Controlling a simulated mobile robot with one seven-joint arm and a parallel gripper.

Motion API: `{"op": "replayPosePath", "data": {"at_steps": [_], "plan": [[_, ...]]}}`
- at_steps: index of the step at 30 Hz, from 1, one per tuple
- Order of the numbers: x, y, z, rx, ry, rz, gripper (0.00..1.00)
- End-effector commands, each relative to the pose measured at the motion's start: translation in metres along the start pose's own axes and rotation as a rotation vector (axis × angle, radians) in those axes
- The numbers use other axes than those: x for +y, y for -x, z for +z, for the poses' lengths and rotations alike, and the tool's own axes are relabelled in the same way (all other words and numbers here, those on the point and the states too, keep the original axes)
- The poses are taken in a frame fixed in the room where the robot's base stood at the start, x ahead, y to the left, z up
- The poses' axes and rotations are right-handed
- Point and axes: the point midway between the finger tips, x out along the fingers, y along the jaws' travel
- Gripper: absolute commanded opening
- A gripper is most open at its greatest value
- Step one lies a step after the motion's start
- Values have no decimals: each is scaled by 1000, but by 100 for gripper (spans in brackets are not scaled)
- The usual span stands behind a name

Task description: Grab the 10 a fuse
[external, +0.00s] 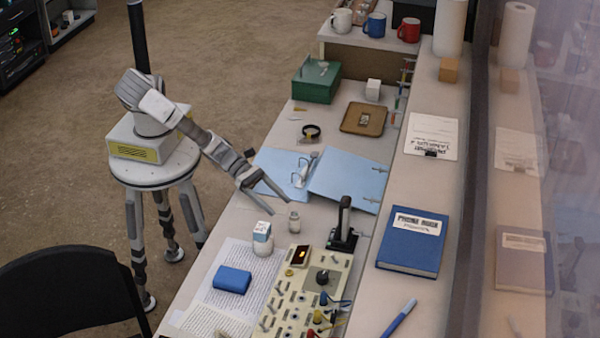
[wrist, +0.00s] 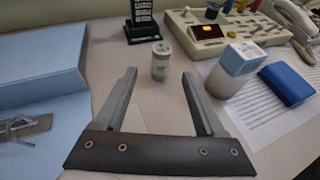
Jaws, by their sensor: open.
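A small pale cylinder with grey ends (external: 294,221) stands upright on the desk. It looks like a cartridge fuse, but no rating can be read on it. It also shows in the wrist view (wrist: 161,64), just beyond the fingertips and between their lines. My gripper (external: 279,205) is open and empty, low over the desk, a little to the upper left of the cylinder in the external view. Its two fingers in the wrist view (wrist: 159,80) point toward the cylinder and do not touch it.
A white and blue box (external: 262,231) sits on a white rounded object near the cylinder. A cream switch panel (external: 293,291), a black upright device (external: 344,222), a blue block (external: 232,280) and an open blue binder (external: 345,181) surround it. Bare desk lies between fingers and cylinder.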

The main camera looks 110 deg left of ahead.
Motion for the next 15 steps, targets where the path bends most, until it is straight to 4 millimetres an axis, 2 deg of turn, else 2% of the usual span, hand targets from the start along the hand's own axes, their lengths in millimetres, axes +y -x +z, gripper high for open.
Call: {"op": "replayPosePath", "data": {"at_steps": [1,6,9,15], "plan": [[1,-12,-2,-1,0,0,72],[0,-42,-2,0,1,0,72],[0,-53,-1,0,2,0,72],[0,-64,-1,0,2,-1,72]]}}
